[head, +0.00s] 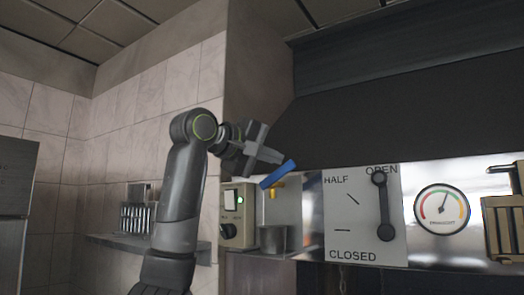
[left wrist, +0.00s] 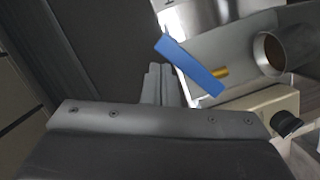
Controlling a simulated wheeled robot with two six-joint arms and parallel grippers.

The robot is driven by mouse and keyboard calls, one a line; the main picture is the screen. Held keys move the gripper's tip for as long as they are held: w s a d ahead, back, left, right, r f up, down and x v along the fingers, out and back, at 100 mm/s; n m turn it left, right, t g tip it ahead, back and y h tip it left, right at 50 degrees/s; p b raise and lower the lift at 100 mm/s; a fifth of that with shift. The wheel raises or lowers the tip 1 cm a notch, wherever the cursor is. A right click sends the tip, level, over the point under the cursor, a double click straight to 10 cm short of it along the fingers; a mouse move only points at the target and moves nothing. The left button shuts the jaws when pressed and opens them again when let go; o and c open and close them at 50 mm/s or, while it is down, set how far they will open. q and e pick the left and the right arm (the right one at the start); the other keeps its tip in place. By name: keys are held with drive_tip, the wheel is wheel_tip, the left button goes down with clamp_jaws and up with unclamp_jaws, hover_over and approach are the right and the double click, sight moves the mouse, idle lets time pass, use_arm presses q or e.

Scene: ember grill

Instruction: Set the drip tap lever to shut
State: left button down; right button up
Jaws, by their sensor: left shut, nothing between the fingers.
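The drip tap has a blue lever (head: 278,174) on a small brass body (head: 276,190). In the head view the lever is tilted, with its right end higher. The lever also shows in the left wrist view (left wrist: 190,66), beside the brass part (left wrist: 220,72). My left gripper (head: 279,158) is shut and empty, with its tips close to the lever's upper end. Whether they touch it I cannot tell. In the left wrist view the gripper's fingers (left wrist: 158,84) point toward the lever. My right gripper is not in view.
A metal cup (head: 273,239) stands below the tap. A switch box (head: 238,215) with a green light and a black knob is left of it. A HALF/OPEN/CLOSED plate (head: 340,222) with a dark handle (head: 384,207) and a gauge (head: 442,209) are to the right. A dark hood hangs above.

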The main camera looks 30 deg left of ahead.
sight(288, 170)
use_arm(q)
drive_tip(key=shift+d+f+m+b, duration=0.5)
drive_tip(key=shift+d+f+b, duration=0.1)
drive_tip(key=shift+d+f, duration=0.1)
drive_tip(key=shift+s+f+b, duration=0.1)
drive_tip(key=shift+f+b, duration=0.15)
drive_tip(key=shift+b, duration=0.15)
drive_tip(key=shift+d+f, duration=0.15)
drive_tip(key=shift+d, duration=0.05)
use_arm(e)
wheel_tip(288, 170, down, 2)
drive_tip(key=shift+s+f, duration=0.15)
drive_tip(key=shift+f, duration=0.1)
use_arm(q)
drive_tip(key=shift+d+f+b, duration=0.1)
drive_tip(key=shift+f+b, duration=0.1)
drive_tip(key=shift+b, duration=0.35)
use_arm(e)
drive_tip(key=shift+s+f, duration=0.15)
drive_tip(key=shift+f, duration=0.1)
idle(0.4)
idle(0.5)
